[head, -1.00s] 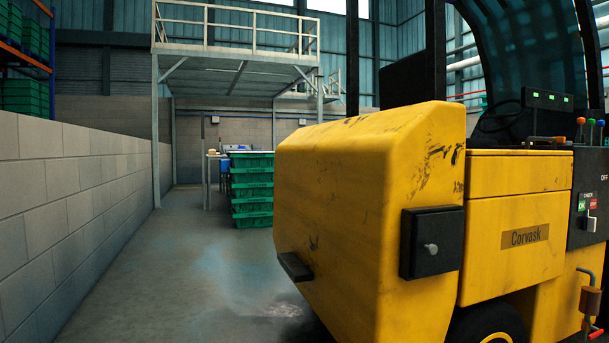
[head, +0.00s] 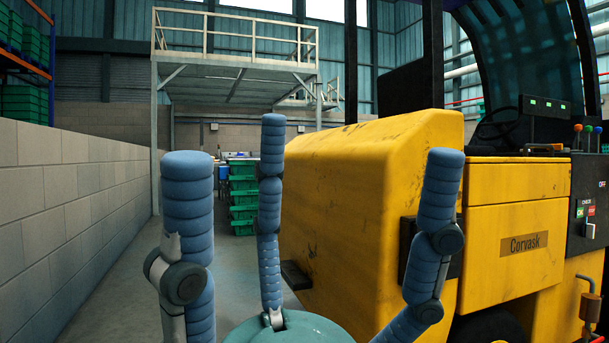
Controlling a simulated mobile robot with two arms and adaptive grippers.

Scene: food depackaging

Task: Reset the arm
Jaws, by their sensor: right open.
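My right gripper (head: 290,190) is raised in the lower middle of the head view, close to the camera. Its three blue ribbed fingers point up and stand spread apart around a teal palm (head: 290,328). It is open, with nothing between the fingers. It covers part of the floor, the green crates and the forklift behind it. My left gripper is not in view.
A yellow forklift (head: 350,190) stands close on the right. A block wall (head: 70,195) runs along the left. A stack of green crates (head: 243,200) stands farther back, below a raised metal platform (head: 235,65). Bare floor (head: 120,290) lies between wall and forklift.

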